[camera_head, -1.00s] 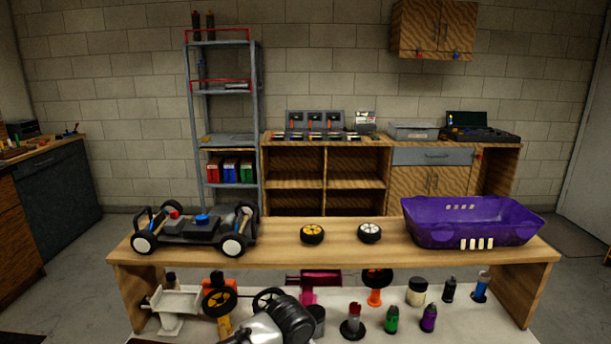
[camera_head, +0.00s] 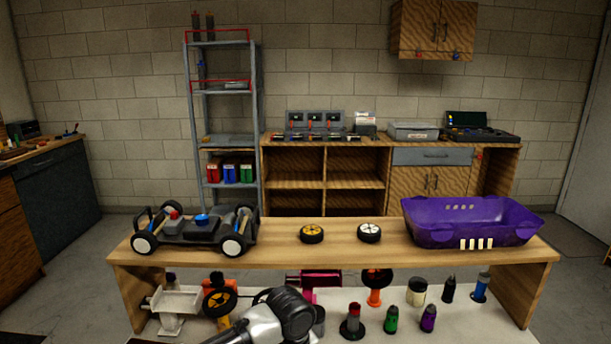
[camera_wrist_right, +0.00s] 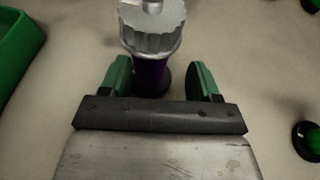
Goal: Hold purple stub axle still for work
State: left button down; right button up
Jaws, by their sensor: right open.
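In the right wrist view, a purple part (camera_wrist_right: 151,75) with a ribbed silver top stands between the two green fingers of my right gripper (camera_wrist_right: 160,82). The gripper is open, one finger on each side, with a visible gap to the purple part. I cannot tell for sure that it is the purple stub axle. In the head view, a small purple piece with a dark top (camera_head: 428,319) stands at the right of the lower shelf. One of my arms covers the front middle of that shelf. My left gripper cannot be made out.
Above, the wooden bench top carries a car chassis (camera_head: 195,228), two wheels and a purple basket (camera_head: 470,228). A green tray (camera_wrist_right: 15,45) lies left in the wrist view.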

jog(key=v, duration=1.2)
jog(key=shift+s, duration=0.1)
jog(key=shift+f, duration=0.1)
